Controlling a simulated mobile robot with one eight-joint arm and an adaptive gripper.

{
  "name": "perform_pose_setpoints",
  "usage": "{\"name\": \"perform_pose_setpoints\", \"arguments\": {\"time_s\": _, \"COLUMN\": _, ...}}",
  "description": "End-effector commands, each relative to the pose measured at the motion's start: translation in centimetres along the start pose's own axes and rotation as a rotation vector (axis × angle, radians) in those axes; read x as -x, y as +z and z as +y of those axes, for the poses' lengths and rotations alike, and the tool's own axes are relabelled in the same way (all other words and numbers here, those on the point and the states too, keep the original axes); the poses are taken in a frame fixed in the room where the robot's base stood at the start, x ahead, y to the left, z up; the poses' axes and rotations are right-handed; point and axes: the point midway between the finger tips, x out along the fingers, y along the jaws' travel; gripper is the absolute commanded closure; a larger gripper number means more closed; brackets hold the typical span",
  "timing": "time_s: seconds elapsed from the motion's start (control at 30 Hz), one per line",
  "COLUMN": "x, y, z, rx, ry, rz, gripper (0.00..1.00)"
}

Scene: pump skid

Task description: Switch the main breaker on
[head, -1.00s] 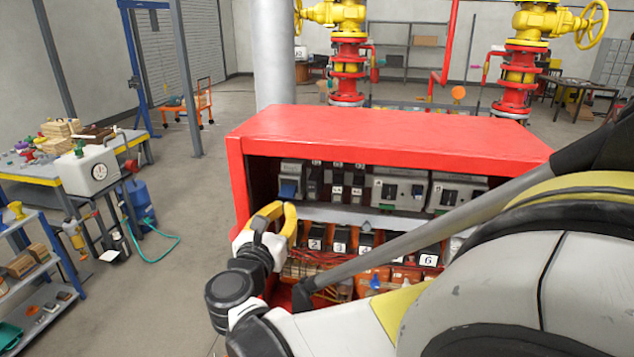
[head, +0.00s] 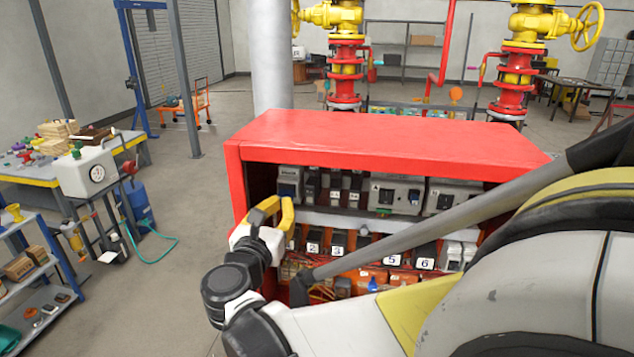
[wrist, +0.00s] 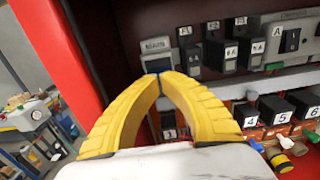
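The red cabinet (head: 380,140) is open at the front and holds a top row of breakers. The leftmost grey unit (head: 289,181), with a blue part below its label, appears to be the main breaker; its label is too blurred to read surely. It also shows in the wrist view (wrist: 157,46). My gripper (head: 286,203) is at the cabinet's left opening, just below and in front of this unit. In the wrist view my yellow fingertips (wrist: 161,77) meet, with nothing visible between them. They cover the unit's lower part, so contact and the switch position cannot be told.
Smaller breakers (wrist: 215,48) stand close to the right of that unit. A grey rail (head: 340,222) and numbered black blocks (wrist: 270,108) lie below. The cabinet's red left side wall (wrist: 62,50) is close to my gripper. My arm hides part of the cabinet's right side.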

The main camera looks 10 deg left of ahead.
Motion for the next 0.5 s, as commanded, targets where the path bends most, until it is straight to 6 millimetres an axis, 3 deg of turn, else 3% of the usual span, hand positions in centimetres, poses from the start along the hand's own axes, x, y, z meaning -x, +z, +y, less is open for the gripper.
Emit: {"name": "perform_pose_setpoints", "arguments": {"time_s": 0.5, "x": 0.0, "y": 0.93, "z": 0.0, "rx": 0.0, "ry": 0.0, "rz": 0.0, "gripper": 1.0}}
